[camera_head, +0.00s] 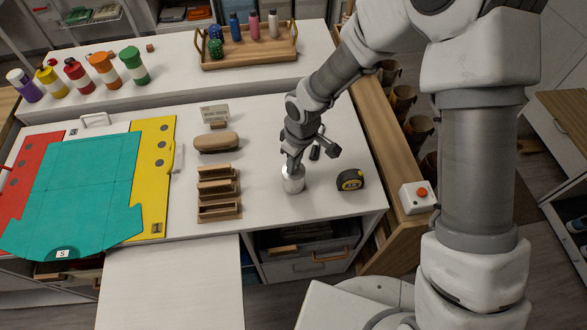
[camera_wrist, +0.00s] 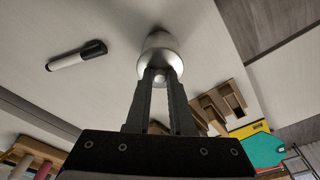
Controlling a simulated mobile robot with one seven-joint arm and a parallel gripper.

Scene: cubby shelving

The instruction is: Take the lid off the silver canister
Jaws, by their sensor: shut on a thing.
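My gripper (camera_head: 295,163) is directly above the canister, pointing down. In the wrist view my gripper (camera_wrist: 160,76) has its two fingers closed around the knob. The lid looks seated on the canister; I see no gap between them.
A wooden slotted organizer (camera_head: 219,193) and a brown case (camera_head: 216,142) are to the left. A red-button box (camera_head: 417,197) is at the right.

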